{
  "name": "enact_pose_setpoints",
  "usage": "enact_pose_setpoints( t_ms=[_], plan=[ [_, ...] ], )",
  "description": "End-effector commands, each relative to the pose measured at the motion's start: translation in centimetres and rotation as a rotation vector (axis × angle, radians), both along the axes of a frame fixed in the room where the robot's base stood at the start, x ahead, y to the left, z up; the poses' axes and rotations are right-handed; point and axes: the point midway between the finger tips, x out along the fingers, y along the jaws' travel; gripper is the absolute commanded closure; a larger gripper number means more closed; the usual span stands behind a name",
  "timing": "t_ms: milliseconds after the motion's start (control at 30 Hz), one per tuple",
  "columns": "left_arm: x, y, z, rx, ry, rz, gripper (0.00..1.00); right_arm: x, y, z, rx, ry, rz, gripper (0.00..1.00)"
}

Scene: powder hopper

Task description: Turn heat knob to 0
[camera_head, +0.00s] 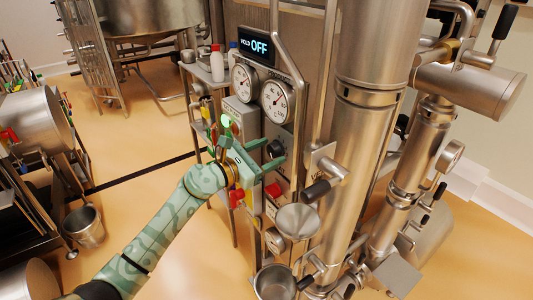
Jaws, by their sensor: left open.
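My left gripper (269,156) comes in from the lower left on a green patterned arm. Its fingers are open and point at the front of the control panel. A small black knob (275,148) shows on the panel beside the fingertips. It looks like the heat knob, but its label and setting are too small to read. I cannot tell whether the fingers touch it. The display (256,45) above reads "HOLD OFF". My right gripper is not in view.
Two round gauges (277,101) sit above the knob. A green lit button (226,121) and red and yellow parts are close to my gripper. A vertical handrail and a thick steel column (360,140) stand right of the panel.

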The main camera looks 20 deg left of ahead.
Motion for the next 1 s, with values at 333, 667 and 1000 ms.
enact_pose_setpoints(
  t_ms=[333, 667, 1000],
  plan=[
    [0.0, 0.0, 0.0, -0.002, 0.001, 0.0, 0.87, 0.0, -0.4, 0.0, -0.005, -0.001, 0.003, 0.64],
    [0.0, 0.1, 0.2, -0.074, 0.058, 0.0, 0.87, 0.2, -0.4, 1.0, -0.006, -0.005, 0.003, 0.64],
    [0.0, 0.1, 0.4, -0.293, 0.23, 0.001, 0.87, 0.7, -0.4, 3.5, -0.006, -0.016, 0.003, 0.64]
  ],
)
